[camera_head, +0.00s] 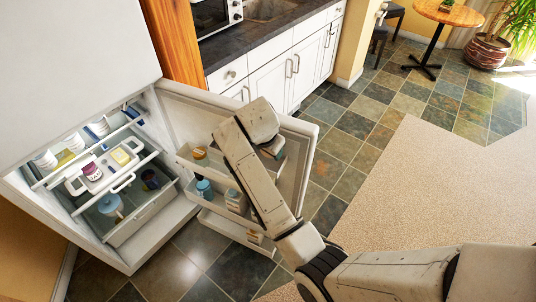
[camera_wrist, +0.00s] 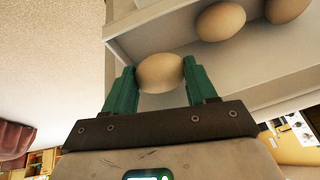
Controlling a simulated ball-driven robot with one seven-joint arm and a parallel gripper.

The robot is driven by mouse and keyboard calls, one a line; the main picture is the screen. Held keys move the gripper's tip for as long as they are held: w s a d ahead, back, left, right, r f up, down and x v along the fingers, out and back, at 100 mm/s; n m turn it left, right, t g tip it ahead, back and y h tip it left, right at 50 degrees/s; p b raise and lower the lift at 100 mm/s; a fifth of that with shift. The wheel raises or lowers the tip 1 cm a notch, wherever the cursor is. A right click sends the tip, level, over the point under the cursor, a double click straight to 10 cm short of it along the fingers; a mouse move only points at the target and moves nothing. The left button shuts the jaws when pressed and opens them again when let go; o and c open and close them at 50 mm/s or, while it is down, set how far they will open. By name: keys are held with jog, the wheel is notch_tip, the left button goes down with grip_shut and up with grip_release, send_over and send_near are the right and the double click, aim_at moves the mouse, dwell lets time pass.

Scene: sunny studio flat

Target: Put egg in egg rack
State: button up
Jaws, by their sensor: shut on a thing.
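My gripper (camera_wrist: 160,80) has green fingers closed on the two sides of a brown egg (camera_wrist: 160,70) in the wrist view. The held egg overlaps the white egg rack (camera_wrist: 140,25) in the picture; whether it touches the rack is unclear. Two more brown eggs, one near the top middle (camera_wrist: 221,21) and one at the top right (camera_wrist: 286,9), lie in the rack. In the head view, my arm reaches over the open fridge door and mostly hides my gripper and the held egg.
The fridge door (camera_head: 311,165) stands open, with a upper door shelf (camera_head: 188,158) and lower ones holding jars. The fridge interior, left, has filled shelves and a drawer (camera_head: 147,214). A counter (camera_head: 262,34) stands behind. Tiled floor and a beige carpet (camera_head: 430,185) lie clear at right.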

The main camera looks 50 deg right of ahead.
aim_at(268, 156)
jog(key=shift+w+d+f+p, duration=0.15)
jog(key=shift+f+p, duration=0.35)
jog(key=shift+f, duration=1.3)
jog(key=shift+f, duration=0.1)
jog(key=o, duration=0.8)
jog(key=b+v, duration=0.2)
jog(key=v, duration=1)
jog(key=s+a+f+n+y, duration=0.1)
jog(key=s+a+f+n, duration=0.2)
jog(key=s+f+n, duration=0.2)
jog(key=s+a+f+n+y, duration=0.1)
jog(key=s+a+f+n, duration=0.3)
jog(key=s, duration=0.7)
jog(key=s+a+f+n+g+y, duration=0.1)
jog(key=s+a+f+n+y, duration=0.1)
jog(key=s+f+n, duration=0.4)
jog(key=shift+s+a+f+n, duration=0.1)
jog(key=shift+s+a+n, duration=0.65)
jog(key=shift+s, duration=0.4)
jog(key=shift+c, duration=0.4)
